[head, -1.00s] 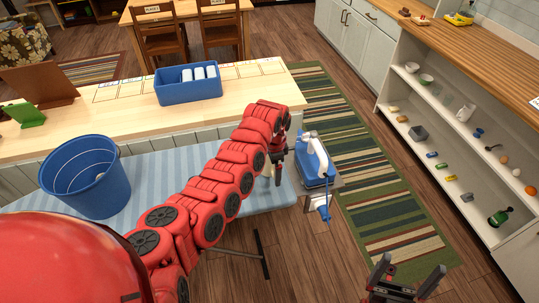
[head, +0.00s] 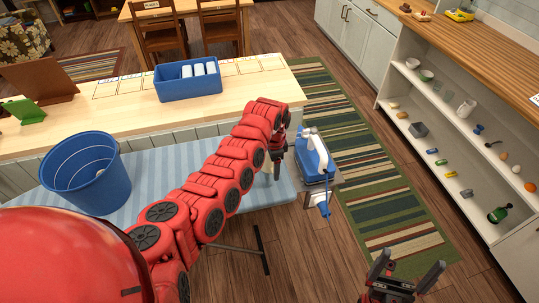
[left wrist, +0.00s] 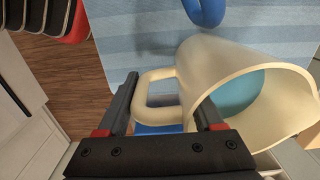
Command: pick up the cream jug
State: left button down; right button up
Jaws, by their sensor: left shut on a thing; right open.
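The cream jug (left wrist: 215,70) fills the right half of the left wrist view, tilted in that picture, with its wide mouth to the lower right and a blue-green patch showing inside. Its looped handle (left wrist: 142,98) lies between the fingers of my left gripper (left wrist: 165,95), which is shut on the jug. In the head view my left gripper (head: 277,168) points down over the right end of the striped blue cloth, and my red arm hides most of the jug. My right gripper (head: 405,272) is open and empty over the floor at bottom right.
An ironing board (head: 235,195) carries the striped cloth, with a blue-and-white iron (head: 313,158) on its right end, close to my left gripper. A blue bucket (head: 88,172) stands at left. A blue bin (head: 188,82) sits on the counter behind. Shelves (head: 450,150) stand at right.

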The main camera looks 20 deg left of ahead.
pick_arm(q)
jog(key=shift+r, duration=0.15)
dwell(0.3)
jog(key=shift+w+r+b, duration=0.1)
jog(key=shift+r+b, duration=0.6)
jog(key=shift+b, duration=0.05)
jog(key=shift+r+b, duration=0.65)
jog(key=shift+r, duration=0.15)
jog(key=s+d+r+p, duration=0.1)
jog(key=s+d+p, duration=0.3)
jog(key=s+d, duration=0.6)
jog(key=shift+s+d+r+p, duration=0.2)
jog(key=shift+s+r+p, duration=0.2)
jog(key=shift+s, duration=0.7)
